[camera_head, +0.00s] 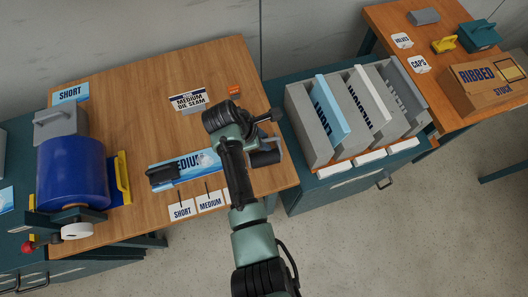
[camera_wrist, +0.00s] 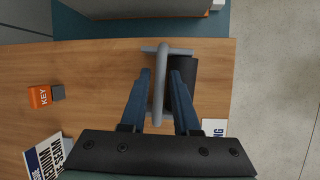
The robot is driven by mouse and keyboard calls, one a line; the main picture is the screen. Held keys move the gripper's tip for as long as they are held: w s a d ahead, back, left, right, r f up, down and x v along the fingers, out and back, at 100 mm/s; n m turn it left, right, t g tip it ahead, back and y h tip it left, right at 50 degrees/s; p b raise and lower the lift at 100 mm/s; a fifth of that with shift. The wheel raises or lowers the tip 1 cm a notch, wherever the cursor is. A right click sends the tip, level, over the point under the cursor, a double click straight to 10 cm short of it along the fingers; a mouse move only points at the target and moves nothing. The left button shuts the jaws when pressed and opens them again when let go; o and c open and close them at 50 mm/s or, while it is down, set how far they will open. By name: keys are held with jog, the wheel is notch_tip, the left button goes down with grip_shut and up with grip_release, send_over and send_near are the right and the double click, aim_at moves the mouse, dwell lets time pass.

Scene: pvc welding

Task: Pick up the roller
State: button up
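The roller shows in the wrist view as a black cylinder (camera_wrist: 184,82) beside a grey bar with a crosspiece (camera_wrist: 160,56). It lies on the wooden table near its right edge. In the head view, the black cylinder (camera_head: 265,158) is partly hidden by my arm. My gripper (camera_wrist: 161,73) is open over it in the wrist view, with one dark blue finger on each side of the grey bar. Small gaps show between the bar and the fingers. Whether the fingertips reach down to the bar's height is hard to tell.
A blue MEDIUM sheet (camera_head: 193,165) with a black handle lies left of my arm. An orange KEY box (camera_wrist: 40,97) and a sign (camera_head: 188,101) stand on the table. A sheet rack (camera_head: 300,102) stands to the right. A blue drum (camera_head: 72,172) is at the left.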

jog(key=shift+d+f, duration=0.1)
jog(key=shift+f, duration=0.1)
grip_shut()
dwell(1.3)
